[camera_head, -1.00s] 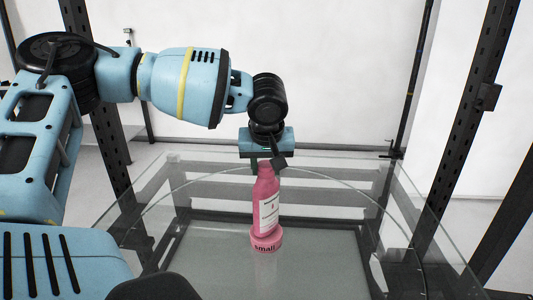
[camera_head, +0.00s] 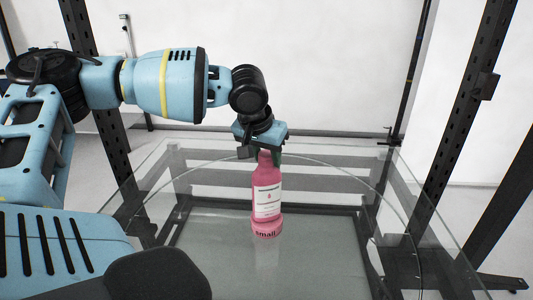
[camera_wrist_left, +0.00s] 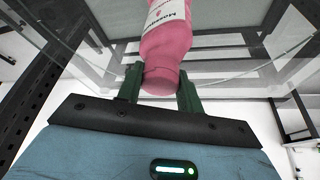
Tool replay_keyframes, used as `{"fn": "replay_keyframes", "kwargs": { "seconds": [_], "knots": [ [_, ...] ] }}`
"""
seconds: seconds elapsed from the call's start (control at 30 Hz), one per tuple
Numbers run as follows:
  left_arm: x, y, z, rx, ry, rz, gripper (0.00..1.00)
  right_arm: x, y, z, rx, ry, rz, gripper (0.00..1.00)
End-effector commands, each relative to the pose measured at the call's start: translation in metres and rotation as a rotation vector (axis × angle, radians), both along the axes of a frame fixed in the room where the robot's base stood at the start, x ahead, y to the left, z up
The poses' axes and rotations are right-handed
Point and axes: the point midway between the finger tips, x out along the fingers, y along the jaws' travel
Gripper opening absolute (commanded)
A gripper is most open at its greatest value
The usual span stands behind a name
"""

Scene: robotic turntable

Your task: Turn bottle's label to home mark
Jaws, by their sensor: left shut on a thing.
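No separate home mark can be made out. My left gripper (camera_head: 261,153) comes down from above and is shut on the bottle's neck. In the left wrist view, its two green fingers (camera_wrist_left: 160,88) lie on either side of the neck of the bottle (camera_wrist_left: 167,44), and part of the label (camera_wrist_left: 168,14) shows. My right gripper is not in view.
Black perforated posts rise at the left and right (camera_head: 462,120). The glass around the bottle is clear.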

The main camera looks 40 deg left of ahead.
Motion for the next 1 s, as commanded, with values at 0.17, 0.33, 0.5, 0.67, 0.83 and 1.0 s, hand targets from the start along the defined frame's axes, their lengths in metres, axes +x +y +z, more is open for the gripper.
{"fn": "replay_keyframes", "kwargs": {
  "seconds": [0.17,0.33,0.5,0.67,0.83,1.0],
  "knots": [
    [0.0,0.0,0.001,0.0,-0.002,0.001,0.0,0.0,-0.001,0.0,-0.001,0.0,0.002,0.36],
    [0.0,0.0,0.001,0.0,-0.003,0.002,0.43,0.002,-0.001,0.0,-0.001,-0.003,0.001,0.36],
    [0.0,0.0,0.001,0.0,-0.002,0.002,0.62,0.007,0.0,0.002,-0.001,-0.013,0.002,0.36],
    [0.0,0.0,0.0,0.0,-0.001,0.002,0.62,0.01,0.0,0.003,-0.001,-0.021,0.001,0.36],
    [-0.002,-0.001,0.005,-0.001,-0.001,0.003,0.62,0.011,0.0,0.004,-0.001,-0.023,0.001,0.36],
    [-0.01,-0.003,0.027,0.0,-0.006,0.001,0.62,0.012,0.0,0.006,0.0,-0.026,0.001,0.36]
  ]
}}
